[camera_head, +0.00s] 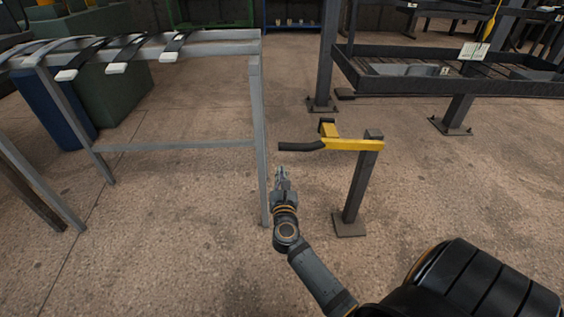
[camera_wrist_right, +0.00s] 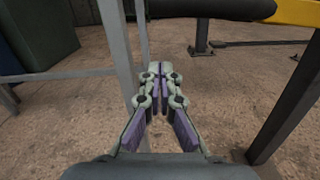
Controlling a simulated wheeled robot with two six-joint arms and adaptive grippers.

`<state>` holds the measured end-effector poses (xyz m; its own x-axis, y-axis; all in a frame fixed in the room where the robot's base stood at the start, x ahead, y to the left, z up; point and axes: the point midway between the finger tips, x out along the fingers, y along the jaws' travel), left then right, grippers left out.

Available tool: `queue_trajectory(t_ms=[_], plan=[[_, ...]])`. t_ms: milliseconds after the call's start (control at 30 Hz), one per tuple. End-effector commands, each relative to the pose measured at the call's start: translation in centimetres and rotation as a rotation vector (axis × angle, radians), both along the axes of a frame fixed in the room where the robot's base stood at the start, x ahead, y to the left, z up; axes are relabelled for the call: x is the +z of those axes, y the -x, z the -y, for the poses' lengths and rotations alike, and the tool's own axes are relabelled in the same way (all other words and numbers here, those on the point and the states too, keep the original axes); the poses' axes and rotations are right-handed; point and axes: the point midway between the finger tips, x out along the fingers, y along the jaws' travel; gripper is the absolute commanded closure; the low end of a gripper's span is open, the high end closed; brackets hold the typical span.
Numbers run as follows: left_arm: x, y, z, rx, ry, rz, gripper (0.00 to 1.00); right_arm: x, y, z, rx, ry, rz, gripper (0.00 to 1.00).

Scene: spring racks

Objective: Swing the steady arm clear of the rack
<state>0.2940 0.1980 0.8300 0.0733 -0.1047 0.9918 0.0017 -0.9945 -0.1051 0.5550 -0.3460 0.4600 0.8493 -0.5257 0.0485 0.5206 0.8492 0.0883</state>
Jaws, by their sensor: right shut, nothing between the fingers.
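The steady arm is a yellow bar (camera_head: 352,145) on a dark post (camera_head: 360,185), with a black handle (camera_head: 300,147) pointing left toward the rack. The grey metal rack (camera_head: 257,120) stands left of it, and the handle's tip is close to the rack's right-hand leg. My right gripper (camera_head: 281,174) is shut and empty, below and just left of the handle in the head view. In the right wrist view the gripper (camera_wrist_right: 156,75) points ahead, with the black handle (camera_wrist_right: 215,9) and yellow bar (camera_wrist_right: 297,12) above and right of it. My left gripper is not in view.
Leaf springs (camera_head: 110,55) lie across the rack's top. A black rack (camera_head: 430,85) stands at the back right. Green and blue bins (camera_head: 60,105) stand behind the rack at left. The floor right of the dark post is open.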

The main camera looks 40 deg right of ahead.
Motion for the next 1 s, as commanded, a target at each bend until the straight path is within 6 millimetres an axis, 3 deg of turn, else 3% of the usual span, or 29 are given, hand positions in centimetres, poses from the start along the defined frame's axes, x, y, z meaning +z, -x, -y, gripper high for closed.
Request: queue_trajectory(t_ms=[67,133,300,767,1000], plan=[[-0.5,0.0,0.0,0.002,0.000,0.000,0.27,0.0,-1.4,0.9,-0.001,0.004,0.002,1.00],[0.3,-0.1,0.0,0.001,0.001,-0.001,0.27,1.8,-1.3,1.0,-0.001,0.001,0.003,1.00],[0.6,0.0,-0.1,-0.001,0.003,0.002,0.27,3.5,-1.5,1.3,0.000,0.001,0.001,1.00],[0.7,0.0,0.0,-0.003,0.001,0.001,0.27,4.1,-1.6,1.4,0.000,0.001,-0.001,1.00],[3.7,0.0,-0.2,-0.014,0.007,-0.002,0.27,6.9,-1.5,1.4,0.000,0.003,-0.001,1.00]])
